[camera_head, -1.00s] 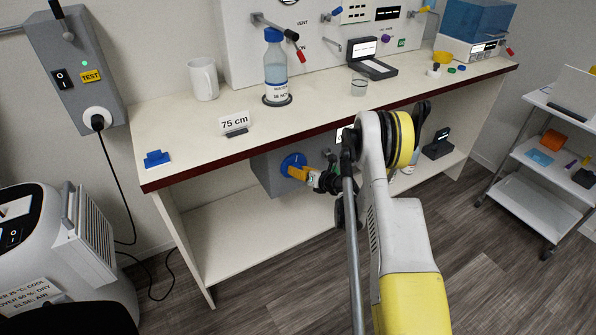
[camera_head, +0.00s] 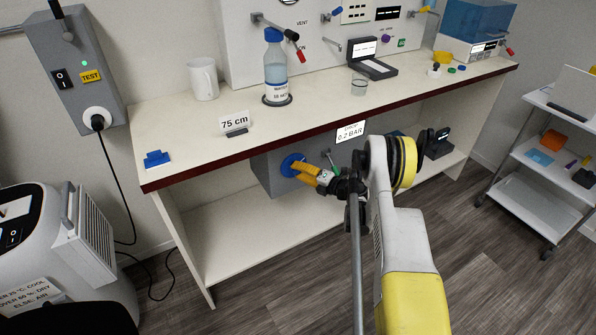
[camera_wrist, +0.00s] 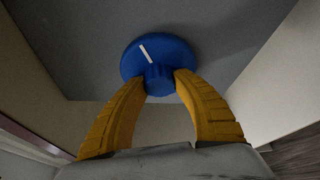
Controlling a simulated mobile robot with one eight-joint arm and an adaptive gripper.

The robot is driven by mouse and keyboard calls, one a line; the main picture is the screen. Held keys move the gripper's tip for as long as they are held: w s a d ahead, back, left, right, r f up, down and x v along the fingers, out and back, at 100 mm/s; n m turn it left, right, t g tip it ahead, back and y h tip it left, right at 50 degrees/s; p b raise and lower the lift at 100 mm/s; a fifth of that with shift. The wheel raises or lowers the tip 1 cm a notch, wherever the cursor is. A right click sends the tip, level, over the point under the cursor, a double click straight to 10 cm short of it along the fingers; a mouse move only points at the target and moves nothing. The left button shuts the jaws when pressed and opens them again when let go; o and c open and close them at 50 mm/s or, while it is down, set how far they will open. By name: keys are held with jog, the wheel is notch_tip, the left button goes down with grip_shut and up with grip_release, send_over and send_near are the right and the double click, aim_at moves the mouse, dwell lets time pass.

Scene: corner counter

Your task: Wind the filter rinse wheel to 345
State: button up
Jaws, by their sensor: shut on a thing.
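The blue wheel (camera_head: 289,166) is on the front of a grey box (camera_head: 268,178) under the counter. In the wrist view the wheel (camera_wrist: 174,55) shows a white mark that points up and left, and a raised blue knob (camera_wrist: 158,82) at its near side. My gripper (camera_head: 303,171) reaches the wheel from the right. In the wrist view its two yellow fingers (camera_wrist: 160,88) are shut on the knob, one on each side. No numbers can be read on the wheel.
A sign reading 0.2 BAR (camera_head: 350,132) is at the counter's front edge, just above my arm. The counter (camera_head: 190,135) overhangs the box. A bottle (camera_head: 275,70), a white mug (camera_head: 203,80) and a 75 cm sign (camera_head: 234,123) stand on top. The lower shelf (camera_head: 240,235) is mostly clear.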

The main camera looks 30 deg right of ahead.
jog(key=shift+m+y, duration=0.3)
jog(key=shift+m, duration=0.2)
jog(key=o, duration=1.2)
jog(key=v, duration=0.7)
jog(key=shift+s, duration=0.25)
